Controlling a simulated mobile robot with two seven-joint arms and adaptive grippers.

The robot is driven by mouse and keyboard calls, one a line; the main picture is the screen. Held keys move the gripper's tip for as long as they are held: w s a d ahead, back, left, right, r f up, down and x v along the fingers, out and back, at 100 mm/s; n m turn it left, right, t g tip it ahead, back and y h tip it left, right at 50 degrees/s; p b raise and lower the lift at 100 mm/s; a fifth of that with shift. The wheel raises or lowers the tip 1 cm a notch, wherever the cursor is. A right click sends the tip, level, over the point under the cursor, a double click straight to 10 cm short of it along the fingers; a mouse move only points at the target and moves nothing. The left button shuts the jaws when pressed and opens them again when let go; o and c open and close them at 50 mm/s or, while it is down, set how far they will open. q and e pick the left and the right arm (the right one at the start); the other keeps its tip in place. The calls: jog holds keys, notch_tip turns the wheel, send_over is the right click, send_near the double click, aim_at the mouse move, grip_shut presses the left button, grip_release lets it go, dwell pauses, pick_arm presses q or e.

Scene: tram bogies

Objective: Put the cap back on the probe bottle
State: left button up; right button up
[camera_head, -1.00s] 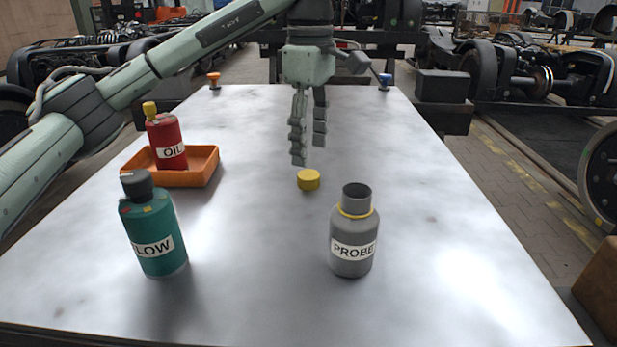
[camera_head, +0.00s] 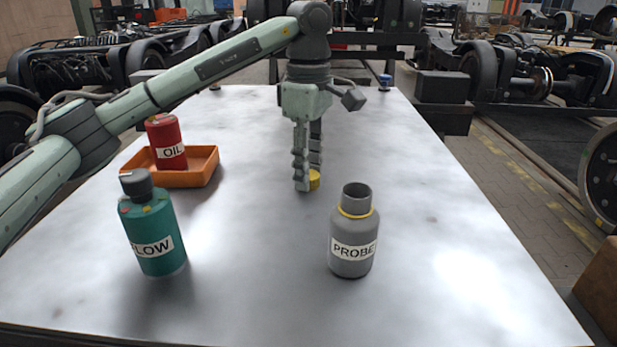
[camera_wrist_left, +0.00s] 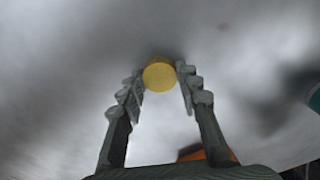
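The grey probe bottle (camera_head: 353,236), labelled PROBE, stands upright and uncapped on the table, with a yellow ring round its neck. The yellow cap (camera_head: 314,180) lies on the table behind and left of the bottle, partly hidden by my left gripper. My left gripper (camera_head: 308,186) points down at the cap. In the left wrist view the cap (camera_wrist_left: 159,74) is between the fingertips of the gripper (camera_wrist_left: 159,80). The fingers are apart, with a narrow gap at the left tip; contact at the right tip is unclear. My right gripper is not in view.
A teal bottle (camera_head: 152,230) with a dark cap stands at the front left. A red OIL bottle (camera_head: 166,143) stands in an orange tray (camera_head: 200,176) behind it. A blue-topped piece (camera_head: 385,81) is at the far right edge. The table's right side is clear.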

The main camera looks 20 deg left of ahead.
pick_arm(q)
jog(key=shift+r, duration=0.1)
jog(key=shift+c, duration=0.2)
jog(key=shift+r, duration=0.55)
notch_tip(320, 180, up, 3)
jog(key=shift+f, duration=0.15)
jog(key=s+a+r+p, duration=0.1)
jog(key=s+a+r, duration=0.6)
jog(key=s, duration=0.2)
jog(key=shift+a+p, duration=0.15)
jog(key=shift+p, duration=0.15)
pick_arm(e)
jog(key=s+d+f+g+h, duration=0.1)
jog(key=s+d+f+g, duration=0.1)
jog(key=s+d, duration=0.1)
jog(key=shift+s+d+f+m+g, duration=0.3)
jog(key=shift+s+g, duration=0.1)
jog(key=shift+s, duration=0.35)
pick_arm(q)
jog(key=shift+s, duration=0.15)
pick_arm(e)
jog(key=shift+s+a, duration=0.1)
